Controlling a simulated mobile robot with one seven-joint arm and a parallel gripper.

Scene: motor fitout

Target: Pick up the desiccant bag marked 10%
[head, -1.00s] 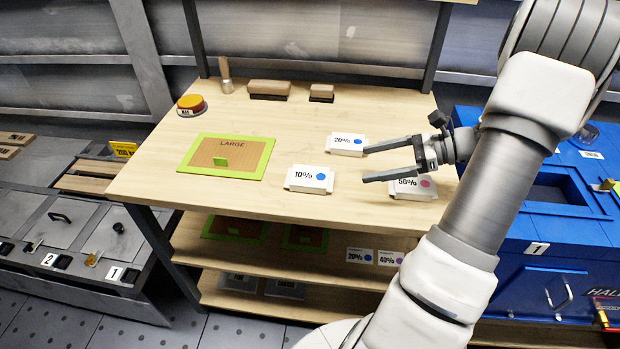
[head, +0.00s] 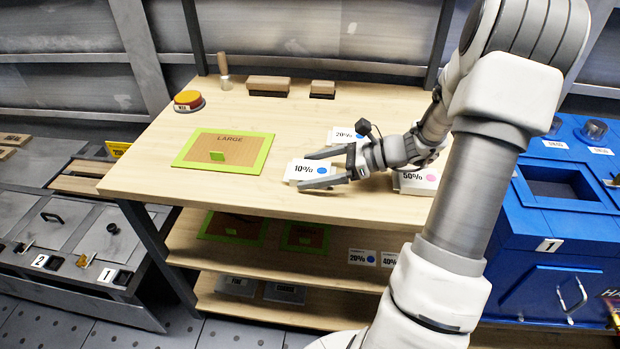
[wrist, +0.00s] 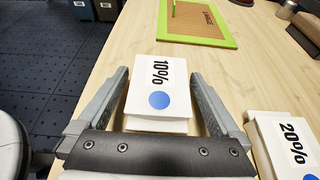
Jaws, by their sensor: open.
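The desiccant bag marked 10% (head: 305,170) is a white block with a blue dot, lying on the wooden table top. It also shows in the wrist view (wrist: 158,85). My gripper (head: 318,170) is open, with one finger on each side of this bag. In the wrist view the fingers (wrist: 160,80) stand to the left and right of the bag, with small gaps. The bag marked 20% (head: 344,135) lies behind my gripper, partly hidden; in the wrist view it is at lower right (wrist: 285,145). The bag marked 50% (head: 415,180) lies to the right, partly behind my arm.
A green-edged board marked LARGE (head: 190,163) lies on the left of the table. Brushes (head: 268,86), an orange-topped round button (head: 188,100) and a handled tool (head: 224,72) are at the back. A blue cabinet (head: 560,240) stands right. The table's front left is clear.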

